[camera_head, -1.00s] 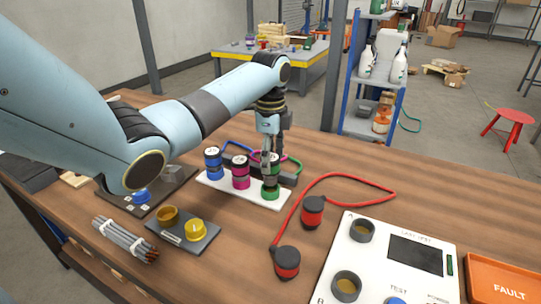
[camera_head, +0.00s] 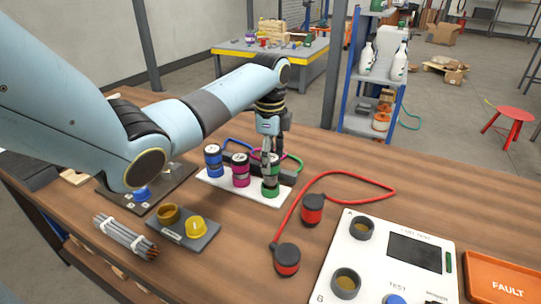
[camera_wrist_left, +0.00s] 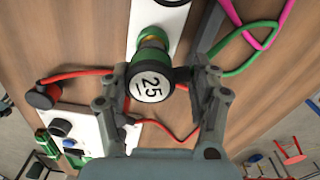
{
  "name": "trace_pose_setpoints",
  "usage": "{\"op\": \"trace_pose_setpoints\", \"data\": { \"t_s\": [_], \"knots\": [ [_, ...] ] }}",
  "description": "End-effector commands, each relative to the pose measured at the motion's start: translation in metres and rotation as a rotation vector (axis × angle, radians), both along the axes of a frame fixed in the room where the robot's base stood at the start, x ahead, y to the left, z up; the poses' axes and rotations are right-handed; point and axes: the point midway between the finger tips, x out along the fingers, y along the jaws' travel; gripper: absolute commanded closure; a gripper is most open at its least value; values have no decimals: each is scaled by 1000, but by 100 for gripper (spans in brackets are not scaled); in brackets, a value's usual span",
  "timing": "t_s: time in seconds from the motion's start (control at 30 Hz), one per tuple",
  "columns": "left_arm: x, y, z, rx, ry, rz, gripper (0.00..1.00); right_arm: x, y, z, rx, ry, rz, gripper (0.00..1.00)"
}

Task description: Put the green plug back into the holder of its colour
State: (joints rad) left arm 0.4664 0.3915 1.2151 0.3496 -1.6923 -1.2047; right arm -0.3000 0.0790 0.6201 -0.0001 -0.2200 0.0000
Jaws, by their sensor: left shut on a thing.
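In the head view my left gripper (camera_head: 268,158) points down at the right end of the white holder strip (camera_head: 214,186). My right gripper is not in view.
A blue plug (camera_head: 213,161) and a magenta plug (camera_head: 240,172) stand close by on the same strip. Red plugs (camera_head: 312,210) on a red cable lie to the right. A white test panel (camera_head: 335,258) stands at the front right.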

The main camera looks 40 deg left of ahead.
Motion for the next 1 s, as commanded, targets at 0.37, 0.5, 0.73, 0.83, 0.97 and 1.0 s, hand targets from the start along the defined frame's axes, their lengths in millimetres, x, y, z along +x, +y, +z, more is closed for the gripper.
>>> {"op": "trace_pose_setpoints", "data": {
  "t_s": [0.37, 0.5, 0.73, 0.83, 0.97, 1.0],
  "knots": [
    [0, 0, -8, 0, 0, 0, 82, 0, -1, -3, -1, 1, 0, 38],
    [0, 0, -11, 0, 0, 0, 82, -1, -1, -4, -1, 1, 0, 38],
    [0, 0, -15, 0, 0, 0, 82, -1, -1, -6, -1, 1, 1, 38],
    [0, 0, -17, 0, 0, 0, 82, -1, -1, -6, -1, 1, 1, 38],
    [0, 0, -20, 0, 0, 0, 82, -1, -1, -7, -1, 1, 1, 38],
    [0, 0, -21, 0, 0, 0, 82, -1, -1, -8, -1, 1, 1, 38]
  ]
}}
